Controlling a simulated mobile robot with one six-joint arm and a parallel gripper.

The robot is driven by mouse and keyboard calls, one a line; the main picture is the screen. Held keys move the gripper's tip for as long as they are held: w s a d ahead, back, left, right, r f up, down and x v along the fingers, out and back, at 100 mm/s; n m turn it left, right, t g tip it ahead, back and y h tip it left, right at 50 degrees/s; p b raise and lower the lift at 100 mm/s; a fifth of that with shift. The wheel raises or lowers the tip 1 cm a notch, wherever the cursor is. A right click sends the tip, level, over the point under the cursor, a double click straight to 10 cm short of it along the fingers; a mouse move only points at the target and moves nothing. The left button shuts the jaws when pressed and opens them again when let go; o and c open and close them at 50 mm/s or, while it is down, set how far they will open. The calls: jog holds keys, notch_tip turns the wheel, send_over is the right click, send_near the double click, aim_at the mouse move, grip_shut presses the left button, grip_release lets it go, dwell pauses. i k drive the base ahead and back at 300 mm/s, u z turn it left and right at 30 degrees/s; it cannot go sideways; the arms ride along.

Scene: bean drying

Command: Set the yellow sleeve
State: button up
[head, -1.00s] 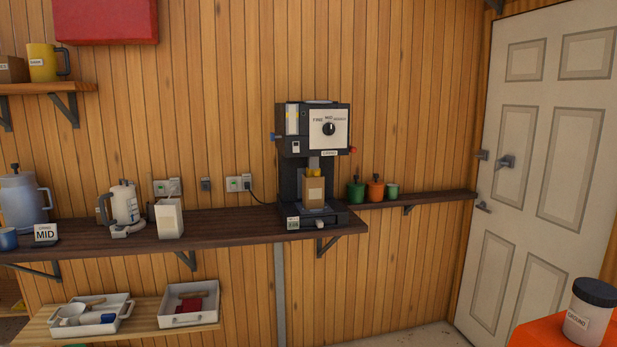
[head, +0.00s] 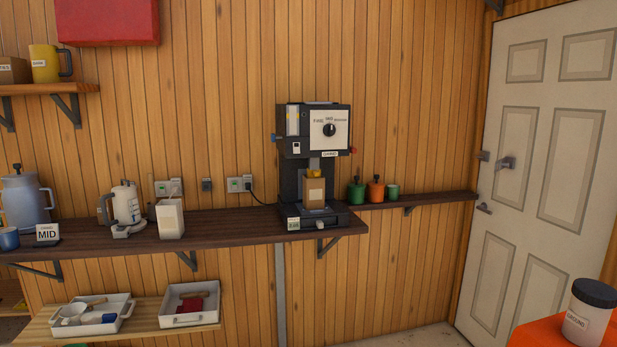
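A small yellow piece (head: 314,173) shows at the top of a brown paper bag (head: 314,191). The bag stands upright under the spout of the black grinder (head: 291,180) on the dark wall shelf. I cannot tell whether this yellow piece is the sleeve, or whether it is on the spout or in the bag mouth. The grinder has a white dial plate (head: 340,127) with a black knob, a blue part on its left side and a red one on its right. My gripper is not in view.
The dark shelf (head: 235,228) holds a kettle (head: 122,204), a white container (head: 170,220) and a MID sign (head: 48,234). Small colored pots (head: 375,191) stand right of the grinder. Trays (head: 190,303) lie on a lower shelf. A labeled jar (head: 589,312) stands on orange at lower right.

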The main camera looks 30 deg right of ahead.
aim_at(311, 174)
jog(key=i, duration=1)
jog(key=u, duration=0.05)
